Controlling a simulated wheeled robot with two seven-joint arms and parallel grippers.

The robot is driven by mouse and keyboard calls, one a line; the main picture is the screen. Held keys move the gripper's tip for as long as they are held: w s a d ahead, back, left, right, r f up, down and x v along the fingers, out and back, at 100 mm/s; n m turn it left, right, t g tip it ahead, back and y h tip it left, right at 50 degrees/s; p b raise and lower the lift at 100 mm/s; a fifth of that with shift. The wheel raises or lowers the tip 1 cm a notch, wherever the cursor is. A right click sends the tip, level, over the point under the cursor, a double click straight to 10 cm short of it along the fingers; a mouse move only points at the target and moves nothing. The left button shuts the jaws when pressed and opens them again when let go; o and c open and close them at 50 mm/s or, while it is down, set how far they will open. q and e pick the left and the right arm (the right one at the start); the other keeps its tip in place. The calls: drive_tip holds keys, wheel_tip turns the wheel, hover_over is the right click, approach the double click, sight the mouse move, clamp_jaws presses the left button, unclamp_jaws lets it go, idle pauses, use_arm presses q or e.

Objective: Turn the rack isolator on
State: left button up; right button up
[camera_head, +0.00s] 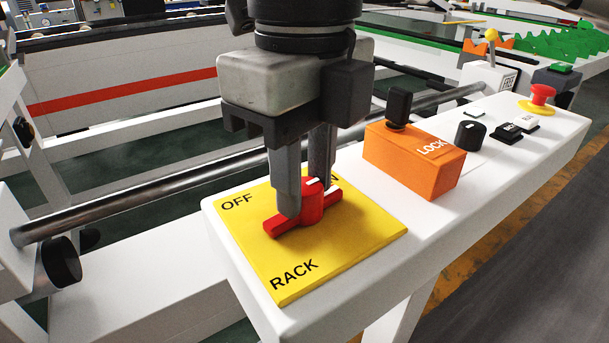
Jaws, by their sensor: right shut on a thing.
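The rack isolator is a red rotary knob (312,208) on a yellow plate (345,245) at the near end of a white panel beam. The plate reads OFF at its left corner and RACK at its near edge; another label at the back right is mostly hidden, with an N showing. A white mark on the knob's top points toward the partly hidden label. My right gripper (305,190) comes down from above, with its fingers shut on the knob. The fingers hide part of the knob. My left gripper is not in view.
An orange LOCK box (415,160) with a black knob stands right behind the plate. Beyond it on the white beam (500,165) are a black dial (470,135), small buttons and a red emergency button (542,93). A metal rail (140,198) runs along the left.

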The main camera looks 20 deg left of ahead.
sight(305, 185)
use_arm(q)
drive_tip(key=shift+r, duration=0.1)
use_arm(e)
drive_tip(key=shift+m, duration=0.6)
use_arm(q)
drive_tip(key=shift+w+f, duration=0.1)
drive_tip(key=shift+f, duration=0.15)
use_arm(e)
drive_tip(key=o, duration=1)
drive_tip(key=shift+c, duration=0.2)
drive_tip(key=shift+r, duration=0.2)
use_arm(q)
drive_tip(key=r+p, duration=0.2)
drive_tip(key=p, duration=0.1)
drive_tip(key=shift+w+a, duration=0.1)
use_arm(e)
wheel_tip(305, 185, up, 16)
drive_tip(key=shift+f, duration=0.2)
